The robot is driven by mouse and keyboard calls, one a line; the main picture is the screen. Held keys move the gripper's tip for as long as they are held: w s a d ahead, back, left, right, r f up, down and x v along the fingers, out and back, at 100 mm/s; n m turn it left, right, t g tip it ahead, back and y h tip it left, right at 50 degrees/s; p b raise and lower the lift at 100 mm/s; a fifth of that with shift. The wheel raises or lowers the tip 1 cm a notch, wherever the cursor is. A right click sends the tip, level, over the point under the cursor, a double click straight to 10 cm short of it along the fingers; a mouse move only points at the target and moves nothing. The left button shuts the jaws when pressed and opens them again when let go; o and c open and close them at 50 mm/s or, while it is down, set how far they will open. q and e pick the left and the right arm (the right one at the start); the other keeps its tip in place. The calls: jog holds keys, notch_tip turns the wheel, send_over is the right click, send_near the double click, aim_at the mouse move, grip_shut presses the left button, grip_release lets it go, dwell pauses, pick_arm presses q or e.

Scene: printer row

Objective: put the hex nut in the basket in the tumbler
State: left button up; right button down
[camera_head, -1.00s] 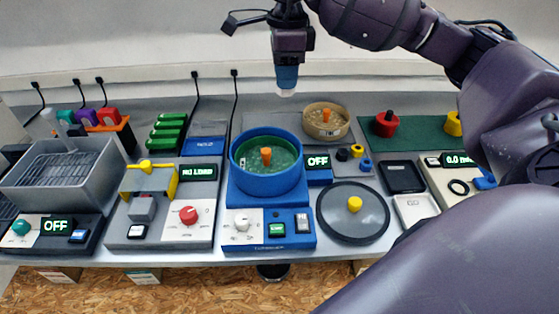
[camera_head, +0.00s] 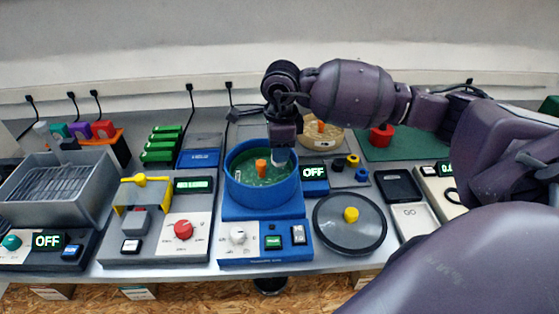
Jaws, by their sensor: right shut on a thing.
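The tumbler is a blue machine with a round blue bowl (camera_head: 262,196), green inside with an orange post in the middle. My right gripper (camera_head: 280,160) points down into the bowl from above, right of the post. It is shut on a small pale thing at its fingertips, too small and blurred to confirm as the hex nut. The tan round basket (camera_head: 338,142) stands behind and to the right, partly hidden by my right arm. It has an orange post and pale bits inside. My left gripper is not in view.
A grey lid with a yellow knob (camera_head: 351,217) lies right of the tumbler's controls. A panel with a red knob (camera_head: 183,230) stands to the left. Black and yellow knobs (camera_head: 352,161) stand right of the bowl. A green mat (camera_head: 408,148) lies at the back right.

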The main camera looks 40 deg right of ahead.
notch_tip(320, 180, down, 4)
jog(key=shift+f, duration=0.1)
dwell(0.4)
jog(key=shift+f, duration=0.2)
jog(key=c, duration=1)
grip_release()
jog(key=shift+r, duration=0.1)
jog(key=shift+r, duration=0.15)
